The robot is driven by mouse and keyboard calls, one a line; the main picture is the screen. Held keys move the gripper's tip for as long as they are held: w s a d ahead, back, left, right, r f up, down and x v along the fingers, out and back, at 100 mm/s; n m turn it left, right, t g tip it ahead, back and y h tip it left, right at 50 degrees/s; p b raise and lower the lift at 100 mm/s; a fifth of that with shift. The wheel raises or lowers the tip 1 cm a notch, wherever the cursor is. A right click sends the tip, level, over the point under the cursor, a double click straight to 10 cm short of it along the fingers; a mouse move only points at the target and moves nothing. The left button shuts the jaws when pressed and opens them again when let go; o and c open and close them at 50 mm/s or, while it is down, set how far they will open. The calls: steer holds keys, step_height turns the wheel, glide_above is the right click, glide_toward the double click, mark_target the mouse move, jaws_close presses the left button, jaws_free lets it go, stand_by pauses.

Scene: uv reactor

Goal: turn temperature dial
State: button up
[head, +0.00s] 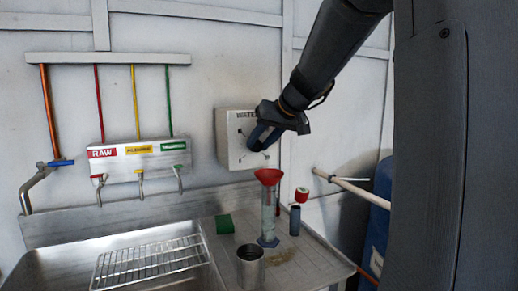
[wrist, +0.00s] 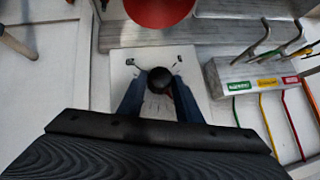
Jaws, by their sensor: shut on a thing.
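The white wall box (head: 229,152) with lettering starting "WATE" hangs right of the tap panel. My gripper (head: 259,143) reaches down to its front and hides the dial in the head view. In the wrist view, the round black dial (wrist: 159,77) sits between the two blue fingers of my gripper (wrist: 158,84), which are shut on it. The box face (wrist: 119,66) shows around the fingers, with small marks on both sides. The dial's setting cannot be read.
A red funnel (head: 268,176) on a clear cylinder stands on the counter below the box. A green block (head: 224,224), a metal cup (head: 250,268) and a dark cylinder (head: 295,221) are nearby. The RAW tap panel (head: 128,162) is to the left.

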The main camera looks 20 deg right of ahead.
steer(key=shift+d+y+b, duration=0.15)
steer(key=shift+y+b, duration=0.15)
steer(key=shift+b, duration=0.2)
steer(key=o, duration=1)
steer(key=shift+o, duration=0.2)
steer(key=v, duration=0.7)
steer(key=shift+s+r+b, duration=0.25)
steer(key=shift+r+b, duration=0.05)
steer(key=shift+b, duration=0.05)
steer(key=shift+d, duration=0.1)
